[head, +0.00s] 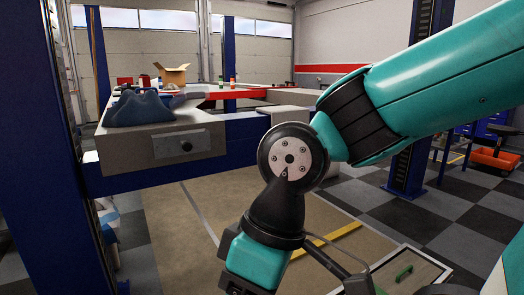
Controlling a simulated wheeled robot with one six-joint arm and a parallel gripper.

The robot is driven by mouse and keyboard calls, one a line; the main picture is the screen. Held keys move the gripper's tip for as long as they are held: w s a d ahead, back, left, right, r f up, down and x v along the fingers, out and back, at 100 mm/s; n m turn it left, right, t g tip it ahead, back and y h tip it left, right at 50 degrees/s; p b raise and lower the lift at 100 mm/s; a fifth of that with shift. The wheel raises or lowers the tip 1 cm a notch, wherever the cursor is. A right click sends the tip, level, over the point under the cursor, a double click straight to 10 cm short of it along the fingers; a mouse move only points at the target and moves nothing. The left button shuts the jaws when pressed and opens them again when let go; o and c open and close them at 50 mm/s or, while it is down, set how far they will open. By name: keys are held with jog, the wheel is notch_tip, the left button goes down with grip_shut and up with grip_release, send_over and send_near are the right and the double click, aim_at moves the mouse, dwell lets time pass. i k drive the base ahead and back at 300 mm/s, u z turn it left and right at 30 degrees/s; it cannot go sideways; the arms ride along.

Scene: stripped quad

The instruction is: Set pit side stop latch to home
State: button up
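No part that I can surely call the pit side stop latch shows in the head view. A green handle (404,273) lies in a framed panel (432,268) low at the right; I cannot tell whether either is the latch. My teal and black arm crosses the right and middle and bends down to the bottom edge. My gripper's fingertips do not show, so what they touch is hidden.
Blue lift posts stand at the left (45,160) and right (415,110). A blue cloth-like thing (142,108) and a cardboard box (172,74) are on the lift. An orange cart (497,160) is at far right. The brown floor covering (170,230) has a yellow strip (340,231).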

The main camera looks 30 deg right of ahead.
aim_at(188, 146)
jog(key=k, duration=0.25)
jog(key=z, duration=0.5)
jog(key=i, duration=0.45)
jog(key=u, duration=0.35)
jog(key=k, duration=0.65)
jog(key=u, duration=0.6)
jog(key=i, duration=1.6)
jog(key=z, duration=0.95)
